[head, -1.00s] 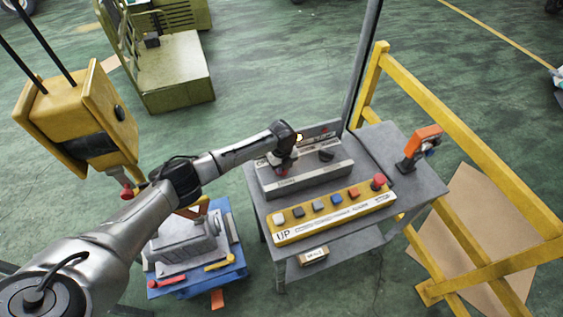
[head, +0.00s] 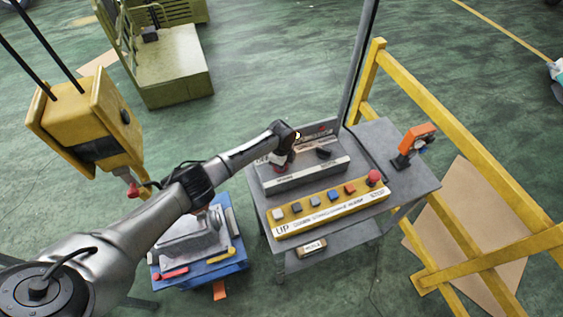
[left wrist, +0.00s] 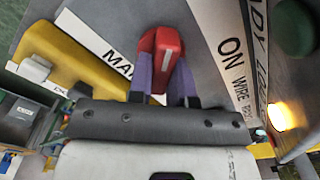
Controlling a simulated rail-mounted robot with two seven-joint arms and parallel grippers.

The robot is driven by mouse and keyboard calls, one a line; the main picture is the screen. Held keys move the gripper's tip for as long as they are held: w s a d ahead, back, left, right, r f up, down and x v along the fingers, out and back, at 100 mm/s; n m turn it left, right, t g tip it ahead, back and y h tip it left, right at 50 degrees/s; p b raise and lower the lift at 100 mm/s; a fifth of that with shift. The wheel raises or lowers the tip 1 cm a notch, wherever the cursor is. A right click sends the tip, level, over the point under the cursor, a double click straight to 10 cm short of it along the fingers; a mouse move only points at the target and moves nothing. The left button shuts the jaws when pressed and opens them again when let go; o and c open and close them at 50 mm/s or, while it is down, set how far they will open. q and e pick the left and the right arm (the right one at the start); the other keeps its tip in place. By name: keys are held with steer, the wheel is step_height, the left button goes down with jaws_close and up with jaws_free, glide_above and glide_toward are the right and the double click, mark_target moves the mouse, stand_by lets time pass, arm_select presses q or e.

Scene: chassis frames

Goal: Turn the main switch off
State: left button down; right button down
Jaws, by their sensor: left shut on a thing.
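The main switch is a red handle (left wrist: 163,55) with a pale stripe, seen in the left wrist view on a grey panel. A label starting "MA" lies to its left and an "ON" label (left wrist: 231,47) to its right. My left gripper (left wrist: 162,84) has its purple fingers on both sides of the handle and is shut on it. In the head view my left gripper (head: 281,164) is at the left part of the grey switch box (head: 308,178) on the cart, and mostly hides the switch. My right gripper is in neither view.
A yellow button strip (head: 331,211) with a red mushroom button (head: 374,177) lies in front of the box. A black knob (head: 324,153) sits right of my gripper. A lit orange lamp (left wrist: 280,117) is close by. A yellow rail (head: 455,150) stands on the right.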

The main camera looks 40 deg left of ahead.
arm_select(q)
steer(key=shift+r, duration=0.1)
stand_by(0.4)
steer(key=c, duration=1)
jaws_free()
steer(key=shift+c, duration=0.2)
step_height(320, 180, up, 14)
